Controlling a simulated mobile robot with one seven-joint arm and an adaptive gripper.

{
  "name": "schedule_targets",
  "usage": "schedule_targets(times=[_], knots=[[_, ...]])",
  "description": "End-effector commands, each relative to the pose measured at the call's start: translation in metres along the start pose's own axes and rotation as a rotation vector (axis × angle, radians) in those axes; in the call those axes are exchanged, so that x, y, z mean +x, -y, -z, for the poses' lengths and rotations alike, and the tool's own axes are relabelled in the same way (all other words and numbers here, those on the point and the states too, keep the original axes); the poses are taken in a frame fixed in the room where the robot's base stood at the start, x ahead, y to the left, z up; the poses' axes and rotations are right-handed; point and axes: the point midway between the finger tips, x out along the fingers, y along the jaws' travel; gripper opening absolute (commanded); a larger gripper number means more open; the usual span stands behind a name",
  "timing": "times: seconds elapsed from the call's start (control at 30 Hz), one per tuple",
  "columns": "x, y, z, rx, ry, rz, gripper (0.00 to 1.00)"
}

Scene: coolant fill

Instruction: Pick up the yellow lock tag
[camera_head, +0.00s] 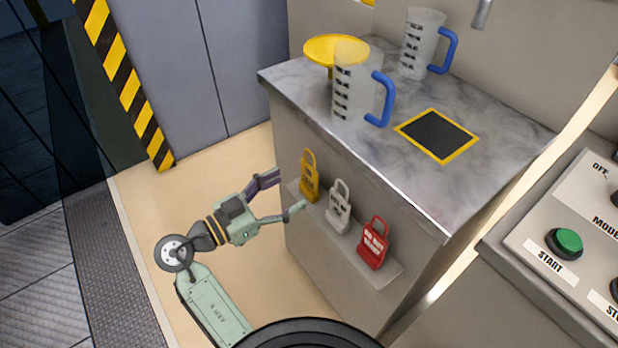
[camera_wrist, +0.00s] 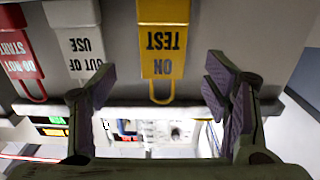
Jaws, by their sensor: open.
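The yellow lock tag (camera_head: 309,181) stands on a narrow ledge on the counter's front, leftmost of three tags, with its loop up. My gripper (camera_head: 284,194) is open in front of it, its two fingers pointing toward it. In the wrist view, which looks upside down, the yellow tag (camera_wrist: 164,42) reads "ON TEST" and lies ahead, between the lines of the two open fingers (camera_wrist: 158,88). Nothing is held. I cannot tell the exact gap between the fingertips and the tag.
A white "OUT OF USE" tag (camera_head: 338,207) and a red "DO NOT START" tag (camera_head: 373,244) stand on the same ledge (camera_head: 350,256), right of the yellow one. Two clear jugs (camera_head: 352,88) (camera_head: 420,45) and a yellow funnel-like dish (camera_head: 322,48) sit on the counter above. Open floor lies left.

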Motion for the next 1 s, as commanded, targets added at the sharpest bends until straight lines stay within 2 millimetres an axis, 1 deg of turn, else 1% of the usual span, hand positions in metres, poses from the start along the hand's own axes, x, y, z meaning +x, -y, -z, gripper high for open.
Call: schedule_targets(times=[0.03,0.1,0.27,0.4,0.5,0.57,0.67,0.87,1.0], knots=[[0.007,-0.001,0.002,-0.002,0.000,-0.003,0.70],[0.014,0.000,0.001,-0.002,0.001,-0.001,0.70],[0.026,0.000,0.002,-0.003,0.000,-0.001,0.70],[0.047,0.001,0.004,-0.004,0.000,-0.002,0.70],[0.061,0.002,0.003,-0.003,0.001,0.000,0.70],[0.067,0.002,0.002,-0.003,0.001,0.000,0.70],[0.071,0.002,0.000,-0.002,0.000,0.003,0.70],[0.071,0.003,0.000,-0.001,0.000,0.003,0.69],[0.071,0.003,0.000,-0.001,0.000,0.003,0.60]])
